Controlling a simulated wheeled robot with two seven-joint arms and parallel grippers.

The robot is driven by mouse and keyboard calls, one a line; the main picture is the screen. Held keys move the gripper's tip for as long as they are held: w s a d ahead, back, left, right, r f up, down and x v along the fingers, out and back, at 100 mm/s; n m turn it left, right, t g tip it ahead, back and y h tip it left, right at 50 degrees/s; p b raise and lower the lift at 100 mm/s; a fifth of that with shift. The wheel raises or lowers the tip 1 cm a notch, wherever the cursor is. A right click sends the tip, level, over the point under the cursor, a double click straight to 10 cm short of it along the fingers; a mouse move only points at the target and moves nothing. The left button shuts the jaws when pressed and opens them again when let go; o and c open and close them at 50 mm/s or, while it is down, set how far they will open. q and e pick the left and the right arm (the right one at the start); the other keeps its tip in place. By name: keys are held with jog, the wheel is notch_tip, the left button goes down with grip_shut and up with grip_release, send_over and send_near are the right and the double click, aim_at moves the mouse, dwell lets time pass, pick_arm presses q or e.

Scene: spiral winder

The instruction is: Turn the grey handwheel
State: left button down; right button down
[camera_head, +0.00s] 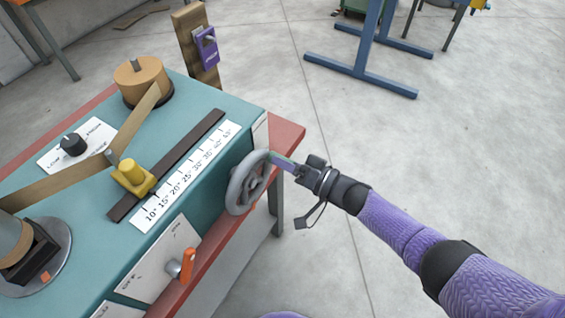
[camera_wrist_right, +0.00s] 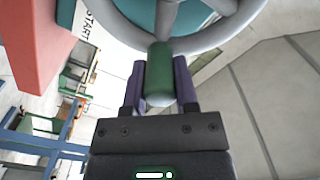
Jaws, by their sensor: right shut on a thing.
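The grey handwheel (camera_head: 246,184) is mounted on the right side of the teal machine. It also shows at the top of the right wrist view (camera_wrist_right: 205,38), where its green handle (camera_wrist_right: 159,70) sticks out toward me. My right gripper (camera_head: 289,164) is at the wheel's right rim. Its two purple fingers (camera_wrist_right: 159,85) stand on either side of the green handle and are shut on it. In the head view the fingers partly hide the handle. My left gripper is not in view.
The teal machine (camera_head: 200,105) carries an angle scale (camera_head: 187,178), a yellow slider knob (camera_head: 133,178) and an orange lever (camera_head: 187,264). A red table edge (camera_head: 287,134) runs below the wheel. Open floor lies to the right, with a blue stand (camera_head: 362,70) farther back.

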jog(key=shift+w+d+f+m+b, duration=0.15)
jog(key=shift+f+m+b, duration=0.3)
jog(key=shift+f+m, duration=0.45)
jog(key=shift+f+m+b, duration=0.55)
jog(key=shift+m, duration=0.6)
jog(key=shift+f+m+b, duration=0.5)
jog(key=shift+f+m, duration=0.1)
jog(key=shift+m, duration=0.5)
jog(key=shift+f+m+b, duration=0.55)
jog(key=shift+m, duration=0.6)
jog(key=shift+c, duration=1.9)
grip_release()
